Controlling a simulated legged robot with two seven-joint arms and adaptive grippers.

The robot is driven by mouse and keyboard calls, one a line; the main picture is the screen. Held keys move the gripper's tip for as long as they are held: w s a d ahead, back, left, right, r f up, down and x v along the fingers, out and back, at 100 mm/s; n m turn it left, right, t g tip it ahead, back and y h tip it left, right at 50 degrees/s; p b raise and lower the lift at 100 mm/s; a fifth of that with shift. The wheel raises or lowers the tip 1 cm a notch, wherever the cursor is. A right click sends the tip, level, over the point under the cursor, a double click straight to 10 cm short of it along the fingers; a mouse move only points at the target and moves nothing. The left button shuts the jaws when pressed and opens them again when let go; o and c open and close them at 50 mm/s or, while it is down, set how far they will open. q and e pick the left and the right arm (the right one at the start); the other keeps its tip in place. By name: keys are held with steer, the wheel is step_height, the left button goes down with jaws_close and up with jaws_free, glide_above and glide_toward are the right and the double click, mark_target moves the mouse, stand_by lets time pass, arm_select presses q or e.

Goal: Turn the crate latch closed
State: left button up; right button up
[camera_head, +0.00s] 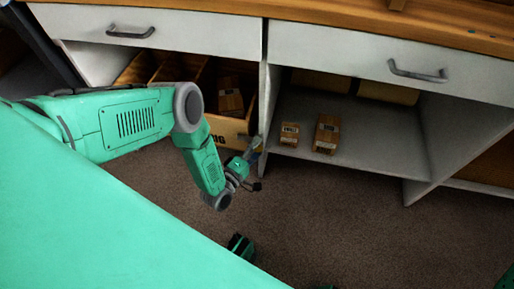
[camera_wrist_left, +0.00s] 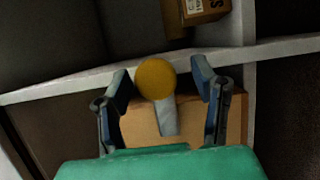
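The wooden crate (camera_head: 228,131) sits in the left cabinet bay, its front panel carrying dark lettering. The crate also shows in the left wrist view (camera_wrist_left: 138,127). Its latch has a round yellow knob (camera_wrist_left: 155,80) and a grey lever (camera_wrist_left: 168,118) lying over the wood. My left gripper (camera_head: 252,153) is at the crate's right front corner, by the cabinet divider. In the left wrist view its two fingers are spread on either side of the knob, with gaps visible, so it is open. In the head view the gripper mostly hides the latch.
A white divider (camera_head: 264,105) stands beside the crate. Two cardboard boxes, a small one (camera_head: 290,134) and a taller one (camera_head: 327,134), stand on the shelf to the right. Drawers with grey handles (camera_head: 131,32) overhang the bays. The brown carpet (camera_head: 330,215) in front is clear.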

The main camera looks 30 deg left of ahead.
arm_select(q)
steer(key=s+a, duration=0.1)
steer(key=s, duration=1.1)
steer(key=shift+a, duration=0.15)
steer(key=shift+f, duration=0.1)
steer(key=shift+w, duration=0.1)
steer(key=s+d+m+g+h, duration=0.1)
steer(key=d+m+g, duration=0.5)
steer(key=m+g, duration=0.3)
steer(key=s+a+r+m+g+y, duration=0.2)
steer(key=s+a+r+m+g, duration=0.2)
steer(key=s+r, duration=0.3)
steer(key=s+a+r+m+g+y, duration=0.1)
steer(key=s+a+r+m+g, duration=0.35)
steer(key=s, duration=0.45)
step_height(320, 180, up, 15)
steer(key=d+p, duration=0.1)
steer(key=p, duration=1.5)
steer(key=shift+w+d+f, duration=0.15)
steer(key=shift+w, duration=0.25)
